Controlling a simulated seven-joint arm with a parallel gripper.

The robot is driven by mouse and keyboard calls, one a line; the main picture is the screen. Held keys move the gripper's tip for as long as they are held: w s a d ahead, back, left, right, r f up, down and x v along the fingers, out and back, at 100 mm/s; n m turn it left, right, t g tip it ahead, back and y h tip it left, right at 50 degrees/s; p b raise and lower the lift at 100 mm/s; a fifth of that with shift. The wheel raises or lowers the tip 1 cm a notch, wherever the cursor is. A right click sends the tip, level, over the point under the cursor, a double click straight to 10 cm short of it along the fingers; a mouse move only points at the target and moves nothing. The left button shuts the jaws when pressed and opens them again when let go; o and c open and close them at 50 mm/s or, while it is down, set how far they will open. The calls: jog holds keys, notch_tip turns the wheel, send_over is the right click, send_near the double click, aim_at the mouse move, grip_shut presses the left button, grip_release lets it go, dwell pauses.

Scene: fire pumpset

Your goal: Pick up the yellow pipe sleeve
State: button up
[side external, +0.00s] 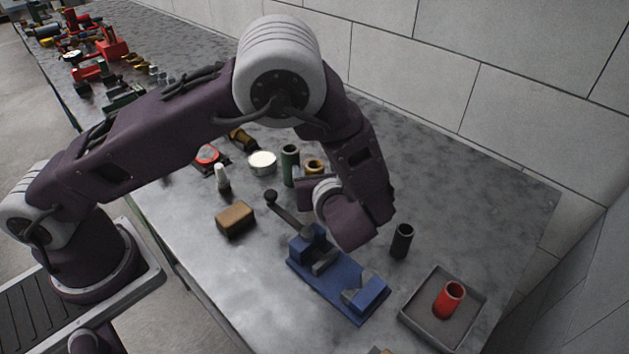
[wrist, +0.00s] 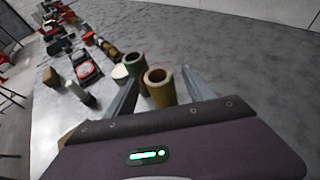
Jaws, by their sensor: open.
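The yellow pipe sleeve (wrist: 160,94) stands upright on the table in the wrist view, between the two fingers of my gripper (wrist: 159,78). Its open top faces up, and its lower part is hidden by my gripper's body. In the side external view only the top of the yellow pipe sleeve (side external: 314,165) shows, just behind my gripper (side external: 306,184). The fingers are open, one on each side of the sleeve, with a visible gap at the right. I cannot tell whether the left finger touches it.
A green sleeve (side external: 290,165) stands close at the left, near a white round tin (side external: 262,163). A blue vise-like fixture (side external: 338,278), a black sleeve (side external: 401,241) and a grey tray (side external: 413,309) holding a red sleeve (side external: 449,299) are nearer. The table's right back is clear.

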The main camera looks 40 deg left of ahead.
jog(key=shift+x, duration=1)
jog(key=shift+r, duration=0.1)
grip_shut()
